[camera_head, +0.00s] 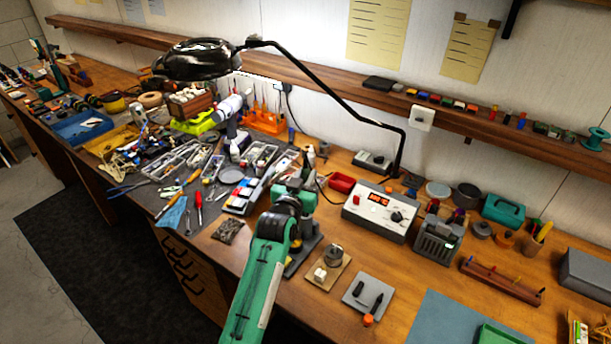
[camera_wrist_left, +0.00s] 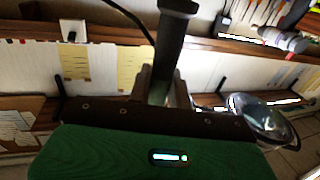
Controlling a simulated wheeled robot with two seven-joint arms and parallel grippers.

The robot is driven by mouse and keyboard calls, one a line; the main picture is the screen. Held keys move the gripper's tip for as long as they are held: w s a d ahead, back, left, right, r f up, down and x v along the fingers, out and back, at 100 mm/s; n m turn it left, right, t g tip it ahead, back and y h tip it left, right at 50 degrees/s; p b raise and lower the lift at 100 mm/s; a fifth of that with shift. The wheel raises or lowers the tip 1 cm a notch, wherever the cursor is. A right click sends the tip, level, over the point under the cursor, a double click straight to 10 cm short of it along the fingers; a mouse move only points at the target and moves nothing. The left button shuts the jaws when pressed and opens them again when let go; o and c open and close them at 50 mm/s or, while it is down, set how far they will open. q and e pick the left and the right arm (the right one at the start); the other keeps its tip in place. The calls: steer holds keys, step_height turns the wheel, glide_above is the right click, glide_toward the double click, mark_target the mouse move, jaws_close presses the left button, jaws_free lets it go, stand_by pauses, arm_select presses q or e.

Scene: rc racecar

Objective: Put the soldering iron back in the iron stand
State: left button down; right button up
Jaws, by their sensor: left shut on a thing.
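My left gripper (camera_head: 296,190) reaches over the bench, in front and left of the soldering station (camera_head: 380,212). It is shut on a dark rod-like thing, apparently the soldering iron, which shows upright between the fingers in the left wrist view (camera_wrist_left: 171,45). In the head view the iron is mostly hidden by the gripper. A dark base (camera_head: 304,252), possibly the iron stand, lies under and beside my left wrist, partly covered by the arm. I cannot tell whether the iron touches it. My right gripper is not in view.
A magnifier lamp (camera_head: 205,60) arches above the bench. A wooden plate with a metal coil (camera_head: 328,265) and a grey tray with black tools (camera_head: 368,298) lie right of my arm. Parts trays and hand tools crowd the left. A blue-grey mat (camera_head: 440,318) is at front right.

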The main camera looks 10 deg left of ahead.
arm_select(q)
steer(key=shift+f+b, duration=1.7)
steer(key=shift+f, duration=1.25)
steer(key=c, duration=0.8)
jaws_free()
steer(key=s+r+p, duration=0.2)
steer(key=s+p, duration=0.3)
steer(key=s, duration=0.2)
steer(key=shift+a, duration=0.3)
